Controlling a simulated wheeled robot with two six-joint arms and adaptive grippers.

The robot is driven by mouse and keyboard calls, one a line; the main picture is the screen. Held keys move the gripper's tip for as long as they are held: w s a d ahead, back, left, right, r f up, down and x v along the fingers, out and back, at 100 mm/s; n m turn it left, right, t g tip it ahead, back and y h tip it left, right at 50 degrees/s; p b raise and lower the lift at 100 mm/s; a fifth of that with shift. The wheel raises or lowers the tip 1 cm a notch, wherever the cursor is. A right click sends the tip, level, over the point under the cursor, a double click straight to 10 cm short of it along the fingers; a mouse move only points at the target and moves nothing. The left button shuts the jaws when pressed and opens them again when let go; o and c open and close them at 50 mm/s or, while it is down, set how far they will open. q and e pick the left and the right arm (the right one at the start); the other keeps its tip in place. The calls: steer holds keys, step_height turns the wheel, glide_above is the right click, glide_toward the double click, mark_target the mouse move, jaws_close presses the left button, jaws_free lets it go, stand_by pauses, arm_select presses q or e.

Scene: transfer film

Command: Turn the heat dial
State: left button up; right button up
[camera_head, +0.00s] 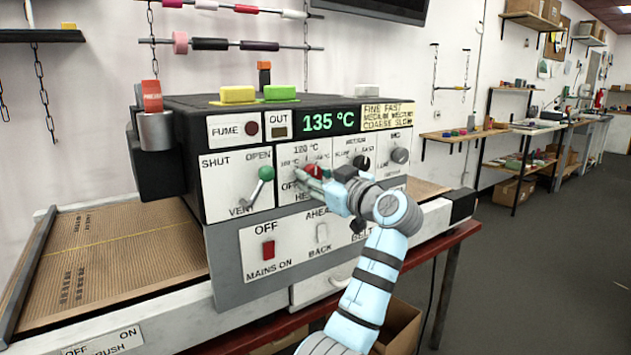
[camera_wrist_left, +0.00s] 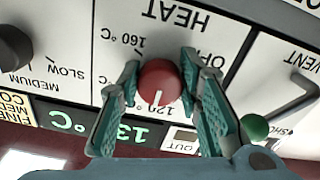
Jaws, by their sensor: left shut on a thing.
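The red heat dial (camera_head: 317,170) sits on the front panel of the dark machine, above the word HEAT. In the left wrist view, the dial (camera_wrist_left: 158,83) is round with a white pointer line, which points down in that picture toward the partly covered 120 °C mark. My left gripper (camera_head: 312,181) is at the panel with its fingers on either side of the dial. In the left wrist view, my left gripper's teal fingers (camera_wrist_left: 160,60) close around the dial's sides. The machine's display (camera_head: 330,121) reads 135 °C. My right gripper is not in view.
A green-knobbed vent lever (camera_head: 266,173) stands left of the dial. A grey knob (camera_head: 400,155) and a dark knob are to its right. A red mains switch (camera_head: 268,249) and a belt switch (camera_head: 321,233) sit below. A conveyor (camera_head: 115,250) extends left.

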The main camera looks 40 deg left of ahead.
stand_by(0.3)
arm_select(q)
steer(key=o, duration=1.1)
steer(key=shift+o, duration=0.2)
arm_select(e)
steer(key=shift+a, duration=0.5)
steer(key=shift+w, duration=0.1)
arm_select(q)
steer(key=shift+d, duration=0.2)
steer(key=v, duration=1.1)
steer(key=shift+s+d, duration=0.15)
steer(key=shift+d, duration=0.2)
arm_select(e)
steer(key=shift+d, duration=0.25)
